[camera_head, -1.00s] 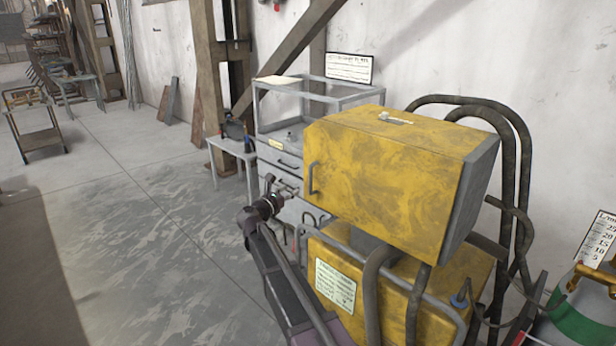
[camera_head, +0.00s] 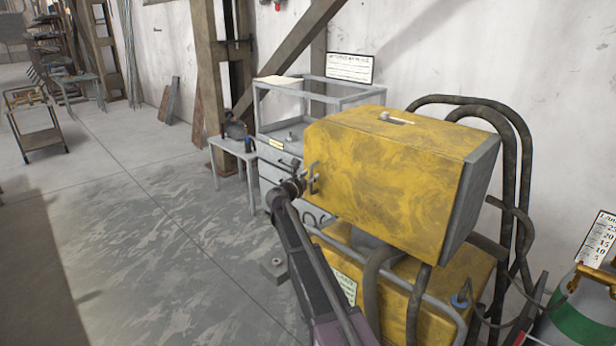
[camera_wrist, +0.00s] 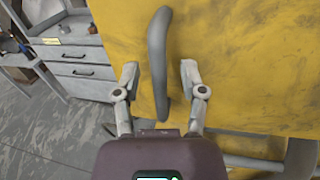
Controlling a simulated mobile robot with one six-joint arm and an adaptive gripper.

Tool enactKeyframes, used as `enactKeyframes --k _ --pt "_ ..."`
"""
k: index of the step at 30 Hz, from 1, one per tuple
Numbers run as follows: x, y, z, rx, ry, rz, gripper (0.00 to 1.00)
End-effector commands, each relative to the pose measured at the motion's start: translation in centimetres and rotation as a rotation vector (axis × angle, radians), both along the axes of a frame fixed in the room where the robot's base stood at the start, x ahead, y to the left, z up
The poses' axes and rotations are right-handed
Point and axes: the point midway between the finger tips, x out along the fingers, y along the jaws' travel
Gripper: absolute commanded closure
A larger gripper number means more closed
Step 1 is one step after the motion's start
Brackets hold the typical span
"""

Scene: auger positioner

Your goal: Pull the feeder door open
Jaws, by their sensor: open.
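The feeder door is the yellow front panel (camera_head: 375,190) of the upper box on the yellow machine; it looks closed. Its grey bar handle (camera_head: 315,178) stands upright at the panel's left edge. In the wrist view the handle (camera_wrist: 158,65) runs up and down between my fingers, in front of the yellow panel (camera_wrist: 240,60). My gripper (camera_wrist: 157,85) is open, with one finger on each side of the handle and a visible gap to each. In the head view my gripper (camera_head: 300,182) is at the handle, partly hidden by my arm.
Thick dark hoses (camera_head: 505,140) arch behind the box. A grey drawer cabinet (camera_head: 270,165) and a small table (camera_head: 232,150) stand behind to the left. A green cylinder (camera_head: 580,320) is at the lower right.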

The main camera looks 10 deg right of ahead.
Motion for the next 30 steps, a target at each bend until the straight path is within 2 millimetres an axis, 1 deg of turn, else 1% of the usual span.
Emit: enactKeyframes --k 4,14,15,17,18,20,25,26,27,30 --pt "0.6 -0.5 0.0 0.000 0.000 0.000 0.46" --pt "0.7 -0.7 0.0 0.000 0.000 -0.001 0.46" --pt "0.7 -0.7 0.0 0.000 0.000 -0.001 0.52" --pt "0.7 -0.7 0.0 0.000 0.000 -0.001 0.70" --pt "0.7 -0.7 0.0 0.000 0.000 -0.001 0.82" --pt "0.7 -0.7 0.0 0.000 0.000 -0.001 1.00" --pt "0.7 -0.8 0.0 0.000 0.000 -0.002 1.00" --pt "0.8 0.8 0.0 0.000 0.000 -0.001 1.00" --pt "0.7 0.2 0.0 0.000 0.000 -0.001 1.00" --pt "0.6 -0.3 0.0 -0.001 -0.001 0.003 1.00"
